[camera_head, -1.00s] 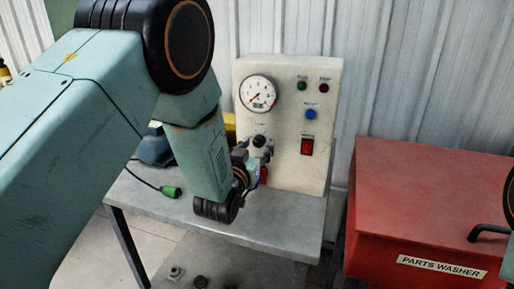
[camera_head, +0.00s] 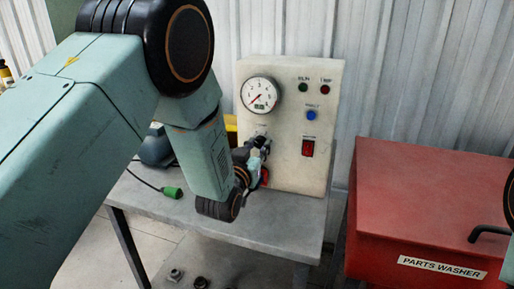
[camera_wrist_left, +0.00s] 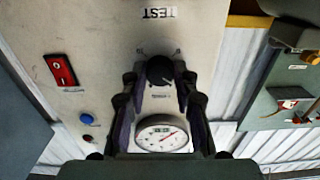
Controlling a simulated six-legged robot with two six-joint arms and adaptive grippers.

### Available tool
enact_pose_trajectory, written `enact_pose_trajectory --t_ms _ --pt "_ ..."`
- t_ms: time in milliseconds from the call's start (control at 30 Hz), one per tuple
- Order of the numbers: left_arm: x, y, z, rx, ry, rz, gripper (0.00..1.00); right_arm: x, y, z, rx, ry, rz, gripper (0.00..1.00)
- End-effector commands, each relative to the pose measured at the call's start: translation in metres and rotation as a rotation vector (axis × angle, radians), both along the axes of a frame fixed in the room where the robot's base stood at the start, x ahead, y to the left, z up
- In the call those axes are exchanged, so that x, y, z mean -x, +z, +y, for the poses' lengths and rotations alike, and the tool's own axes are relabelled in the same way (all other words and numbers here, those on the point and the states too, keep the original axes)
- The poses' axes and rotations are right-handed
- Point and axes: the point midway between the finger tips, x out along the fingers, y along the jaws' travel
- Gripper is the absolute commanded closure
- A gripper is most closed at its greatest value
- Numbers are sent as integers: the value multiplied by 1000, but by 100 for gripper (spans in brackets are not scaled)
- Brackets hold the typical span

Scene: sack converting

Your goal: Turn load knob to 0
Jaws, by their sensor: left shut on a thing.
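The load knob (camera_wrist_left: 160,70) is a round black knob on a cream control panel (camera_head: 317,178). In the left wrist view it sits between the two fingers of my left gripper (camera_wrist_left: 161,82), below upside-down "TEST" lettering. In the head view the left gripper (camera_head: 261,146) is at the panel, under the round gauge, and its fingers mostly hide the knob. The gripper is shut on the knob. The knob's exact setting cannot be read. The right gripper is not in view.
The white gauge (camera_head: 260,95) has its needle at lower left. A red switch (camera_head: 308,148) and a blue button (camera_head: 312,115) are right of the gripper. The panel stands on a grey table (camera_head: 275,222). A red parts washer (camera_head: 425,200) stands to the right.

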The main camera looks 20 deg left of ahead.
Motion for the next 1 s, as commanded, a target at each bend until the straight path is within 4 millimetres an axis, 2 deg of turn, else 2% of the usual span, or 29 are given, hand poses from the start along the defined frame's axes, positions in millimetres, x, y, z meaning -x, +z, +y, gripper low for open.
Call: enact_pose_trajectory --t_ms 233,433,1000 --pt "0 1 0 26 0 0 100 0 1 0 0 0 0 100" --pt "0 1 0 122 0 3 100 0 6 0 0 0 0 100" --pt "0 2 -1 642 0 21 100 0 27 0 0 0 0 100"
